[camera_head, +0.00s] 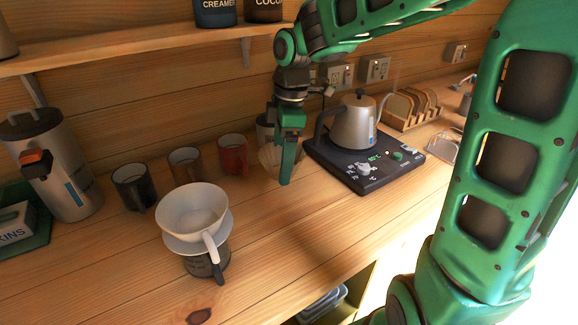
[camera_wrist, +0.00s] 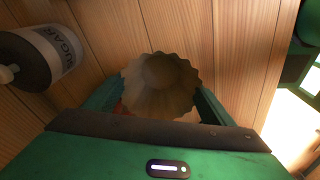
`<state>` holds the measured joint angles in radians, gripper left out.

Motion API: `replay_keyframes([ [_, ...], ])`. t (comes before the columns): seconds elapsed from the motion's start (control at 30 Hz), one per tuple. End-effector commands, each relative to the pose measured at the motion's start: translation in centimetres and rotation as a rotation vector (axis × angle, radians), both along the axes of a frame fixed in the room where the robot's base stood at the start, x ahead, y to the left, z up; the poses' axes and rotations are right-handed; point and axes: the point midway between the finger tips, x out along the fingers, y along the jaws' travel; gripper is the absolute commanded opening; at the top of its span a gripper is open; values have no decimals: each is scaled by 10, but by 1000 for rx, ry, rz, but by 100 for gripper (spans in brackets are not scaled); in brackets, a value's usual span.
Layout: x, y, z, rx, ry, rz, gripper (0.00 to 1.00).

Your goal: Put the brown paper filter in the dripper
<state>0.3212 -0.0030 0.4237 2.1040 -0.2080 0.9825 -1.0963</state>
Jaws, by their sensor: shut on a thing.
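The brown paper filter (camera_head: 268,160) is a fluted cone held at my gripper (camera_head: 286,176), just left of the kettle's base. In the wrist view, the filter (camera_wrist: 160,84) sits between my two green fingers, its wavy rim facing the camera. My gripper is shut on it; the exact contact points are partly hidden. The white dripper (camera_head: 192,212) stands upright on a glass carafe (camera_head: 207,262) at the front left, its handle toward the front. It is empty and lies to the left of my gripper, apart from it. The dripper is not in the wrist view.
Several mugs, including a red one (camera_head: 233,154) and a black one (camera_head: 133,186), line the back left. A kettle (camera_head: 355,122) stands on a black base (camera_head: 376,176) right of my gripper. A sugar canister (camera_wrist: 62,47) shows in the wrist view.

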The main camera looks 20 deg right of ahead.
Motion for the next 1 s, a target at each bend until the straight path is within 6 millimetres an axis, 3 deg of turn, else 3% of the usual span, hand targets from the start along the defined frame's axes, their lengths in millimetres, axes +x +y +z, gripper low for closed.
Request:
replay_keyframes([
  [0.2, -16, 45, 29, 0, -4, 4, 53],
  [0.4, -25, 72, 46, 1, -1, 2, 53],
  [0.6, -30, 83, 53, 0, -1, 0, 53],
  [1.0, -30, 85, 53, 0, 0, 1, 53],
])
